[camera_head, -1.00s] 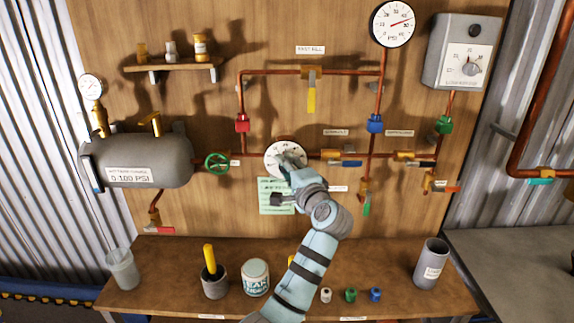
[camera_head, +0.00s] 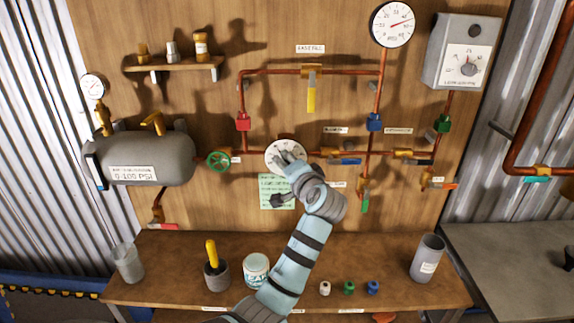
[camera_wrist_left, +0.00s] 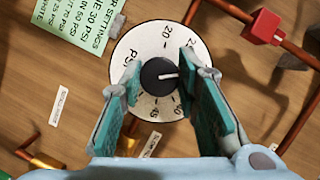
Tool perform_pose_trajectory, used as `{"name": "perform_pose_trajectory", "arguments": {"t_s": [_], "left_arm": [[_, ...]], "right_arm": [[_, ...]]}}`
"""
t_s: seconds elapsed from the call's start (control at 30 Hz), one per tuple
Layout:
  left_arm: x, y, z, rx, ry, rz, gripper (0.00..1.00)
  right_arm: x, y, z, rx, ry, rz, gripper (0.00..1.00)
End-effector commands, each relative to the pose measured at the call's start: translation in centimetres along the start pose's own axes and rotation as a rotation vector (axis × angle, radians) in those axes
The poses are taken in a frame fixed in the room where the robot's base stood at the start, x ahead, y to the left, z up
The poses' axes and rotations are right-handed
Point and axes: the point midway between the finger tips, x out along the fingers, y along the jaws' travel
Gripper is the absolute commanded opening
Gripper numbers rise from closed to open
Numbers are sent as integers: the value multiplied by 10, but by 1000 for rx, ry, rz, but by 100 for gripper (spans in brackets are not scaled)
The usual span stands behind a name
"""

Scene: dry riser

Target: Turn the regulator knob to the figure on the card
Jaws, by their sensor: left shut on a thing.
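The regulator knob (camera_wrist_left: 158,76) is black and round, at the centre of a white dial (camera_wrist_left: 146,45) marked in PSI. Its white pointer line points right in the left wrist view, between the visible 20 and 40; the figure there is hidden behind a finger. My left gripper (camera_wrist_left: 160,78) has its teal pads on either side of the knob, shut on it. In the head view my left gripper (camera_head: 291,164) covers part of the dial (camera_head: 274,150). The green card (camera_head: 270,190) hangs just below; the left wrist view shows part of its text (camera_wrist_left: 85,30), including "30 PSI" and "50 PSI".
Copper pipes (camera_head: 270,72) with coloured valves surround the dial. A green handwheel (camera_head: 218,161) and grey tank (camera_head: 150,158) are to its left. A pressure gauge (camera_head: 393,25) hangs above right. Below, a wooden bench (camera_head: 200,278) holds a can (camera_head: 256,270), cups and small fittings.

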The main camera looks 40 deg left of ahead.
Motion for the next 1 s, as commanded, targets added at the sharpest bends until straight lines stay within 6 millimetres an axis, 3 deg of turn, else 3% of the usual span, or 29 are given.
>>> {"name": "perform_pose_trajectory", "arguments": {"t_s": [0.17, 0.2, 0.33, 0.67, 1.0], "left_arm": [[0, 3, 2, 3, -4, 6, 1], [0, 3, 2, 3, -4, 6, 31], [0, 2, 1, 3, -3, 4, 49], [-4, 2, 0, 1, 0, 2, 49], [-68, 2, 0, 0, 0, 5, 49]], "right_arm": [[0, 0, 0, 0, 0, 0, 40], [0, 0, 0, 0, 0, 0, 40], [0, 0, 0, 0, 0, 0, 40], [0, 2, 0, 0, 0, 2, 40], [0, 1, 0, 0, 0, 1, 40]]}}
